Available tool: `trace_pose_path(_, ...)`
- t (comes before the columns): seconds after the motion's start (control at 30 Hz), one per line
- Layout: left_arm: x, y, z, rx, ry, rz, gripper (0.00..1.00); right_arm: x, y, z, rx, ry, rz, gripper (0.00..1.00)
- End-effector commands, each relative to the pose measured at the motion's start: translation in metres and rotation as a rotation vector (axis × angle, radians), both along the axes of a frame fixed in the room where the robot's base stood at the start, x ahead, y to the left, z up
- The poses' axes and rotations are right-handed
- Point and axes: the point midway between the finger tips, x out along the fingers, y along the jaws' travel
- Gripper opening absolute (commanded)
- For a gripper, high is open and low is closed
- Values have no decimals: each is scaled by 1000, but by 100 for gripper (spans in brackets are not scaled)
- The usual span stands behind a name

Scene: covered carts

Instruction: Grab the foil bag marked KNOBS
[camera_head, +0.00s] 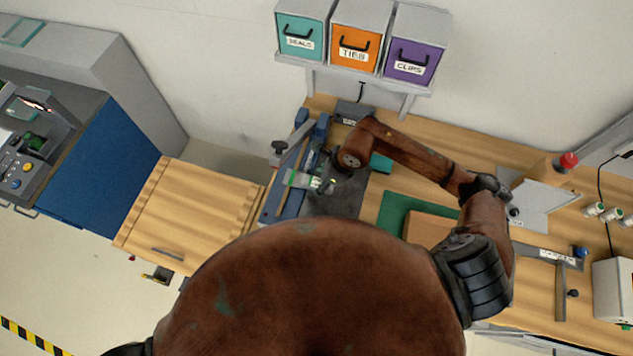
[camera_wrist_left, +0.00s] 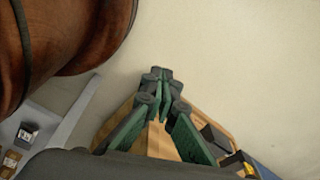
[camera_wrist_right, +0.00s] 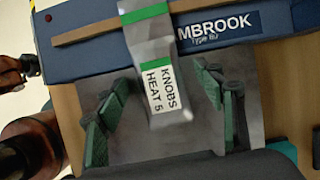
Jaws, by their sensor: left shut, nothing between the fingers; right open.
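The silver foil bag (camera_wrist_right: 150,45) shows in the right wrist view with a white label reading KNOBS, HEAT 5 and green bands. It lies across the blue sealer (camera_wrist_right: 90,50), its lower end over a grey plate. My right gripper (camera_wrist_right: 163,82) is open, its green fingers on either side of the bag's lower part, with gaps on both sides. In the head view the bag (camera_head: 301,180) and right gripper (camera_head: 328,185) are at the sealer, the gripper partly hidden by my wrist. My left gripper (camera_wrist_left: 161,76) is shut and empty, away from the bag.
The sealer stands on a wooden bench (camera_head: 410,135) against the wall. Teal, orange and purple bins (camera_head: 357,38) sit on a shelf above. A green mat (camera_head: 395,210) and a brown box (camera_head: 428,229) lie right of the sealer. A wooden-topped cart (camera_head: 190,210) stands left.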

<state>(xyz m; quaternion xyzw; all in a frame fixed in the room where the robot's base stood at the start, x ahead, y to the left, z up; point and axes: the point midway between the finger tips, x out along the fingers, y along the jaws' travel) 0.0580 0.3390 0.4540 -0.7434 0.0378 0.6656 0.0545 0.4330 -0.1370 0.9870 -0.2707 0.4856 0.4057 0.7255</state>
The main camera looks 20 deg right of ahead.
Motion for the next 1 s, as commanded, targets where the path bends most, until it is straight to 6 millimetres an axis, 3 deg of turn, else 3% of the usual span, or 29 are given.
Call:
trace_pose_path(0.43,-16,1,-5,1,21,4,0,0,-1,-2,0,-1,0,62)
trace_pose_path(1.0,-11,1,-9,2,14,2,0,0,-1,-5,0,-1,0,62)
